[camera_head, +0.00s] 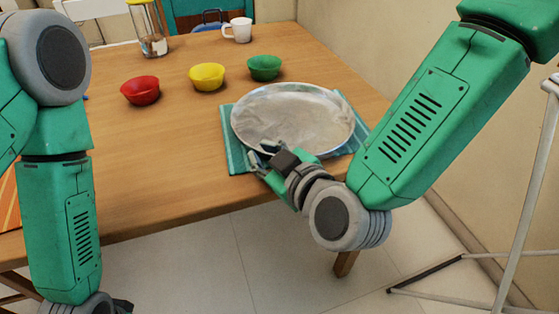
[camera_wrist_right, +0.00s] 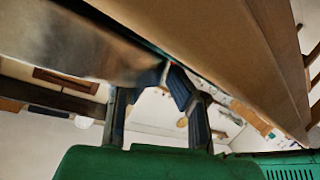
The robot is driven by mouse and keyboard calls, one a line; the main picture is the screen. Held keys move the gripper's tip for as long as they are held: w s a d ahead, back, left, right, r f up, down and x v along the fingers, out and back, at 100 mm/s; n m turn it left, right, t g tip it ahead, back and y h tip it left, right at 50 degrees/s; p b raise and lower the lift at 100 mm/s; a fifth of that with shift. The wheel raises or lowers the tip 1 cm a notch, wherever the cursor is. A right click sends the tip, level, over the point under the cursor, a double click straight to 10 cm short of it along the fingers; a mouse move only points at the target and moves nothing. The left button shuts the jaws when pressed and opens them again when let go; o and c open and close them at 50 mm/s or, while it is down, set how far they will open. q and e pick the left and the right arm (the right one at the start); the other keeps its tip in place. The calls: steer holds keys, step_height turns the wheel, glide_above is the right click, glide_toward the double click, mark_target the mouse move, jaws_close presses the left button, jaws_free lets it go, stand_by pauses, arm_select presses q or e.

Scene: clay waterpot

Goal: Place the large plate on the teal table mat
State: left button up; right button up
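The large plate (camera_head: 300,112), round and silvery, lies over the teal table mat (camera_head: 234,150) at the table's near right corner. The mat shows around it; I cannot tell whether the plate's near side is fully down. My right gripper (camera_head: 262,154) is at the plate's near left rim, one finger over it and one outside. In the right wrist view the fingertips (camera_wrist_right: 170,76) close in at the edge of the plate (camera_wrist_right: 75,45), seemingly pinching it. My left gripper (camera_head: 121,306) is mostly cut off at the bottom left, its fingers hidden.
Red (camera_head: 140,90), yellow (camera_head: 207,77) and green (camera_head: 264,67) bowls stand behind the plate to the left. A white mug (camera_head: 238,30) and a glass jar (camera_head: 150,32) are at the back. A white metal stand (camera_head: 524,185) is at right.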

steer(key=p+v, duration=0.9)
steer(key=v, duration=0.2)
steer(key=shift+s, duration=0.15)
steer(key=shift+d, duration=0.1)
steer(key=s+d+f+m+g+h, duration=0.2)
steer(key=d+f+g, duration=0.1)
steer(key=d+f, duration=0.3)
steer(key=s+d+f+m+g+h, duration=0.25)
steer(key=d+f, duration=0.25)
steer(key=f, duration=0.3)
steer(key=s+d+f+m+g+h, duration=0.3)
steer(key=s+d+f+m+g, duration=0.3)
steer(key=s+d, duration=0.4)
steer(key=d+f, duration=0.1)
steer(key=d, duration=0.2)
steer(key=shift+s, duration=0.2)
steer(key=shift+d+h, duration=0.1)
steer(key=shift+h, duration=0.15)
